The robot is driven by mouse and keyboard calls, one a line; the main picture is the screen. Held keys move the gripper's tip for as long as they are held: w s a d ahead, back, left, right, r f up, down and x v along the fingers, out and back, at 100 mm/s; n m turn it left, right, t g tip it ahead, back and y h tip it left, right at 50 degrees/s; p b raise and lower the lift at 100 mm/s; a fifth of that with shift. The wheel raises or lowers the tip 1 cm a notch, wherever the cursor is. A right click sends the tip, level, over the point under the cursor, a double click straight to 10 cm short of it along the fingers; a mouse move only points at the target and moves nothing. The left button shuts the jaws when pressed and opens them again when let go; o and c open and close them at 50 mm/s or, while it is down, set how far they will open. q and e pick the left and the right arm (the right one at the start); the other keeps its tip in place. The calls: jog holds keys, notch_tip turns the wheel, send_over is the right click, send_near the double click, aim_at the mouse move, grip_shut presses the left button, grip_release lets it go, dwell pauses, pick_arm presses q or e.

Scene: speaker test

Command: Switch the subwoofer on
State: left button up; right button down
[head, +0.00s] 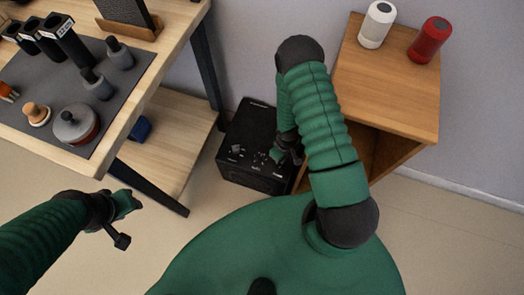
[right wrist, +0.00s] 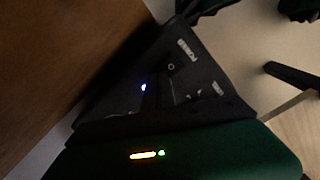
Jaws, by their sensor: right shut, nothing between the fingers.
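The subwoofer is a black box (head: 248,124) on the floor between the workbench and the wooden cabinet, with small controls on its upper panel. My right gripper (head: 278,156) is shut and empty over the right part of that panel; I cannot tell whether it touches it. In the right wrist view the dark panel (right wrist: 178,78) shows small pale labels and a small blue light (right wrist: 143,87). The switch's position is too dark and small to tell. My green gripper body covers the bottom of that view. My left gripper (head: 134,203) is off to the left, away from the subwoofer; its jaws are unclear.
The wooden cabinet (head: 385,85) stands close on the right, with a white speaker (head: 377,25) and a red speaker (head: 430,40) on top. The workbench (head: 165,35) on the left carries a grey mat with several items. Its dark leg (head: 150,188) stands left of the subwoofer.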

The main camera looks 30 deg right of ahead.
notch_tip(320, 180, up, 6)
jog(key=p, duration=0.5)
jog(key=shift+r, duration=0.25)
jog(key=w+a+r+m+t, duration=0.1)
jog(key=w+a+r, duration=0.15)
jog(key=r, duration=0.95)
jog(key=w+a+r+t, duration=0.1)
jog(key=a+r, duration=0.3)
jog(key=r, duration=0.8)
jog(key=s+a+r+p, duration=0.1)
jog(key=r+p, duration=0.9)
jog(key=r, duration=0.4)
jog(key=s+a+r+p, duration=0.2)
jog(key=r+p, duration=0.9)
jog(key=r, duration=0.3)
jog(key=shift+s+a+r+m+t+p, duration=0.2)
jog(key=shift+s+m+t+p, duration=0.1)
jog(key=shift+m, duration=0.1)
